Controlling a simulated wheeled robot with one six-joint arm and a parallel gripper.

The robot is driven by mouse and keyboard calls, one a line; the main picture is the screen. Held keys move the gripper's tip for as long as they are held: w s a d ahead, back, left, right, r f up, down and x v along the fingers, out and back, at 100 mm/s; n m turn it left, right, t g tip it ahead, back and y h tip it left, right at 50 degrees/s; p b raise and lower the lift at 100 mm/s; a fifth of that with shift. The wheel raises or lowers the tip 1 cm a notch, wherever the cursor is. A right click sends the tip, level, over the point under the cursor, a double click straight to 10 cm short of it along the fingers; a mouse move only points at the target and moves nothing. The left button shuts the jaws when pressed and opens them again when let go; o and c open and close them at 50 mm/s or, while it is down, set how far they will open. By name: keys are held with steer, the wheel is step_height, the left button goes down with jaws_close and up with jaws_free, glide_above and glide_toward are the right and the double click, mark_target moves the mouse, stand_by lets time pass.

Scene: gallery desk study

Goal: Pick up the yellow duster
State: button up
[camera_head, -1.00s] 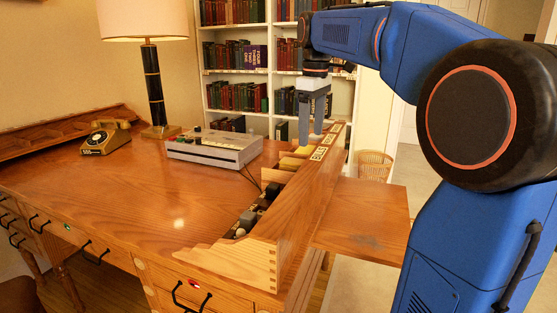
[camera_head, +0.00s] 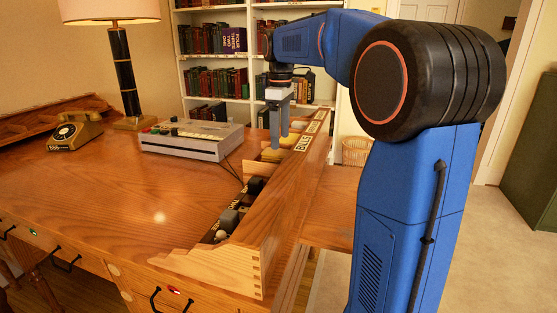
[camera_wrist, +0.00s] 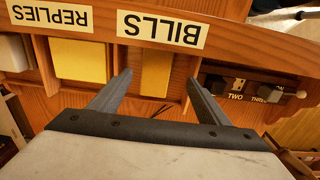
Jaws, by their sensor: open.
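Two yellow things sit in neighbouring compartments of the desk's rack. In the wrist view one is a plain bright yellow block (camera_wrist: 80,61) below the REPLIES label. The other is a duller yellow, flat-faced piece (camera_wrist: 156,72) below the BILLS label. I cannot tell for certain which is the duster; the BILLS piece (camera_head: 270,155) also shows in the head view. My gripper (camera_head: 280,143) is open and empty above the rack. In the wrist view its fingers (camera_wrist: 158,82) appear on either side of the duller yellow piece, with no visible contact.
Wooden dividers and the labelled rack board (camera_head: 285,180) stand close to the fingers. A black item marked TWO and THREE (camera_wrist: 243,86) is in the adjacent compartment. A grey machine (camera_head: 192,140), phone (camera_head: 75,132) and lamp (camera_head: 125,75) stand left. The desktop's middle (camera_head: 120,195) is clear.

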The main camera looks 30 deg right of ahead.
mark_target(279, 152)
step_height(279, 152, down, 2)
steer(key=shift+f, duration=0.15)
steer(key=f, duration=0.1)
steer(key=w+f, duration=0.1)
steer(key=f, duration=0.1)
steer(key=shift+f, duration=1.1)
steer(key=c, duration=1.2)
